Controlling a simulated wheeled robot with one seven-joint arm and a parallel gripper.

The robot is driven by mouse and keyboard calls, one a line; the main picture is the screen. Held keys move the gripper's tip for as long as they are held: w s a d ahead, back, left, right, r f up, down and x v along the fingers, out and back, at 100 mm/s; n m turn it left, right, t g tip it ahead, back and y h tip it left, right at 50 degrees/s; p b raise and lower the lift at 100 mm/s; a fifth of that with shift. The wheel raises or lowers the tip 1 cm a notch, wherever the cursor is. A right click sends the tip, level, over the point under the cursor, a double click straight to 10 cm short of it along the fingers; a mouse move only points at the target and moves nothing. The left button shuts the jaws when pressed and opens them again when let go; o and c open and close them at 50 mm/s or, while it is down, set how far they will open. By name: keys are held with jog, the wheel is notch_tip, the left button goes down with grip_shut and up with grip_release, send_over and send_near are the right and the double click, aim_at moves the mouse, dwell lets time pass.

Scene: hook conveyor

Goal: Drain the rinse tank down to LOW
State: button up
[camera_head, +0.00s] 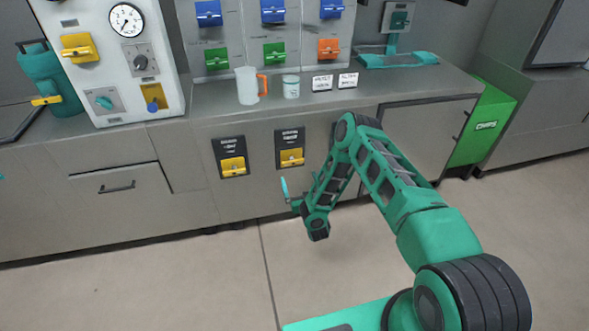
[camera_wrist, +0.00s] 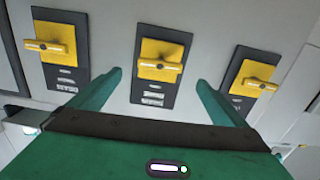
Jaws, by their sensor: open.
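Yellow valve handles on black plates sit on the lower cabinet front. The head view shows a left one (camera_head: 233,166) and a right one (camera_head: 291,157); their label text is too small to read. The wrist view, which looks upside down, shows three: a left handle (camera_wrist: 50,46), a middle handle (camera_wrist: 160,66) and a right handle (camera_wrist: 255,82). My gripper (camera_wrist: 159,79) is open and empty, its fingers either side of the middle plate in the picture, apart from it. In the head view my gripper (camera_head: 286,188) is below the right handle. I cannot tell which part is the rinse tank.
A white panel with a round gauge (camera_head: 127,20) stands on the counter at left. A jug (camera_head: 247,86), a white cup (camera_head: 291,87) and two labels stand on the counter (camera_head: 420,83). A green bin (camera_head: 483,125) is at right. The floor in front is clear.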

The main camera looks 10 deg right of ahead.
aim_at(294, 164)
jog(key=w, duration=0.9)
jog(key=c, duration=1)
